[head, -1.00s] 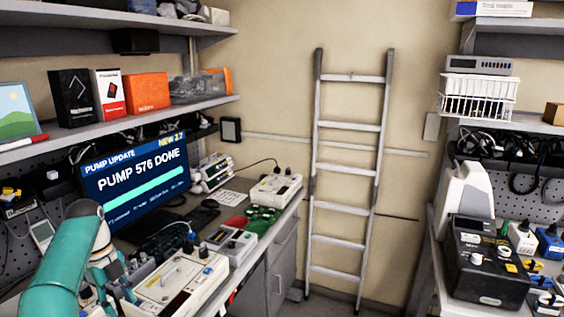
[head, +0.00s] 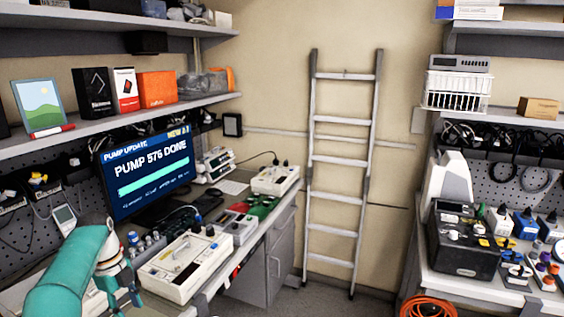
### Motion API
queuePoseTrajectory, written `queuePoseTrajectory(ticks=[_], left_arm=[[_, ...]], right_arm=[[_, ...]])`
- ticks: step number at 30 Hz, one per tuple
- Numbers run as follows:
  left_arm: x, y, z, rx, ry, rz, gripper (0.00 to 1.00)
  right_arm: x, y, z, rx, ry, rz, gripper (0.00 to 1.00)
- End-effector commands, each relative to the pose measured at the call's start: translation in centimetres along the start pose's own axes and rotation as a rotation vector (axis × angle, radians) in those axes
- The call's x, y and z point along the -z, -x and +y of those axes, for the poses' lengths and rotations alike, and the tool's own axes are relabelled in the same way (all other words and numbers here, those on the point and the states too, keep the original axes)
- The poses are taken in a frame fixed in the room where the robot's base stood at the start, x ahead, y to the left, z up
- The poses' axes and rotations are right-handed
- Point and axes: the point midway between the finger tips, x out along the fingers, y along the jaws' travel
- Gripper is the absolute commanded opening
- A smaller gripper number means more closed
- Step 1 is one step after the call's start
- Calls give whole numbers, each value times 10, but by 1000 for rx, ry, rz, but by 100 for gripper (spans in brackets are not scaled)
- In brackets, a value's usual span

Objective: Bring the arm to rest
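My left arm (head: 75,275) is teal and comes in at the lower left of the head view. Its gripper (head: 120,292) is over the left bench, just left of a cream infusion pump (head: 182,266). I see no object held in it, but the fingers are small and partly overlapped, so I cannot tell whether they are open or shut. My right gripper is out of view. The monitor (head: 148,172) behind the arm reads "PUMP 576 DONE".
Another pump (head: 275,180) stands farther back on the left bench. A ladder (head: 341,170) leans on the back wall. The right bench holds a black case (head: 463,245) and several small devices. An orange hose (head: 428,307) lies at the bottom right.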

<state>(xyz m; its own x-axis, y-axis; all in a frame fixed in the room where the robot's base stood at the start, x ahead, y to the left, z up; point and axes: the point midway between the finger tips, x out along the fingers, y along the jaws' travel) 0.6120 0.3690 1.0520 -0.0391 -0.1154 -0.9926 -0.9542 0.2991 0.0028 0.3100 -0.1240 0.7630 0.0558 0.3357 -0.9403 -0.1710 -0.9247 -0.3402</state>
Motion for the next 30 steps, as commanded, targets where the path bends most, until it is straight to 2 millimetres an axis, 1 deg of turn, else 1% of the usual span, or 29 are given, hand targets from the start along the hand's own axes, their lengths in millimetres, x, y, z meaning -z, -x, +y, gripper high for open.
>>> queuePoseTrajectory(ticks=[1, 5, 8, 11, 14, 15, 17, 18, 20, 21, 23, 24, 26, 27, 29, 30], left_arm=[[2, -10, -2, -2, 23, 5, 43], [6, -35, -11, 7, 100, 11, 43], [13, -58, -17, 15, 172, 19, 43], [23, -87, -23, 23, 260, 34, 43], [39, -123, -26, 30, 374, 55, 43], [48, -140, -26, 32, 430, 66, 43], [63, -167, -23, 35, 526, 87, 43], [75, -185, -20, 35, 595, 101, 43], [93, -212, -12, 35, 705, 125, 43], [107, -228, -5, 32, 782, 141, 43], [127, -252, 8, 27, 900, 164, 43], [141, -266, 18, 22, 981, 180, 43], [162, -285, 36, 10, 1105, 202, 43], [176, -296, 49, 3, 1187, 215, 43], [196, -310, 72, -12, 1314, 233, 43], [210, -317, 88, -23, 1401, 243, 43]], right_arm=[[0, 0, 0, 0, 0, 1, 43], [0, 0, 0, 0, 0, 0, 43], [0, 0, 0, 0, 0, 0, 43], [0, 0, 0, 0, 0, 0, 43], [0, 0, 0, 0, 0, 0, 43], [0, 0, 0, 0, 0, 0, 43], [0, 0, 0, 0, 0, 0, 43], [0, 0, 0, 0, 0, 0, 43], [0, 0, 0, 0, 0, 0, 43], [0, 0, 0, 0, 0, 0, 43], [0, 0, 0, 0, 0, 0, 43], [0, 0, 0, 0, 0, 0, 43], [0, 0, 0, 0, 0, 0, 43], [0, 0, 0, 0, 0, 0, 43], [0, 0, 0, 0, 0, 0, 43], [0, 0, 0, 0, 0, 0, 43]])
